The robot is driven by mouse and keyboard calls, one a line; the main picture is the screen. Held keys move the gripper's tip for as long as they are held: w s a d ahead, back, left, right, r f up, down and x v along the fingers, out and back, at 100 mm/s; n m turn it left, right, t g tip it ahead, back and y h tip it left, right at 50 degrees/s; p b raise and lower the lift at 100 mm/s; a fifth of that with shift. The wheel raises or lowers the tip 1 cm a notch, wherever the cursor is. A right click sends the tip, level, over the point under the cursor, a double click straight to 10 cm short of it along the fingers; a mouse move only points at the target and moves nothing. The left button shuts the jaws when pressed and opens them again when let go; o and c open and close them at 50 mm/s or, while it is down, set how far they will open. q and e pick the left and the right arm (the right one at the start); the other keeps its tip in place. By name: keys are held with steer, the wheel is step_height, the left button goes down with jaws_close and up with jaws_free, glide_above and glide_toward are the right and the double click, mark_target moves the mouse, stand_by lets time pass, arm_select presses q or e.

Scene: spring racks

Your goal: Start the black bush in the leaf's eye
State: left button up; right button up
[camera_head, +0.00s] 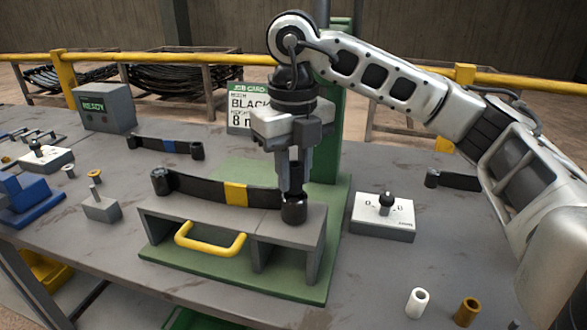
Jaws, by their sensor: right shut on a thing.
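A dark leaf with a yellow band (235,192) lies across the grey stand. One of its eyes (160,182) is at the left end. The other eye (294,211) is at the right end, directly below my right gripper. My right gripper (291,188) points straight down, with its fingertips close above or at that right eye. It is shut on a dark piece, which appears to be the black bush (295,157). The fingers hide most of it, and I cannot tell whether its lower end is inside the eye. My left gripper is not in view.
The grey stand (190,213) has a yellow handle (210,243) and sits on a green plate. A dial box (383,215) stands to its right. A white bush (417,303) and a brown bush (466,312) stand at the front right. A blue-banded leaf (168,146) lies behind.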

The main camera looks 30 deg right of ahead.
steer(key=shift+f+b, duration=0.6)
steer(key=shift+f, duration=0.2)
steer(key=o, duration=1.4)
steer(key=shift+r, duration=0.15)
step_height(320, 180, up, 7)
steer(key=p, duration=0.5)
steer(key=shift+p, duration=0.3)
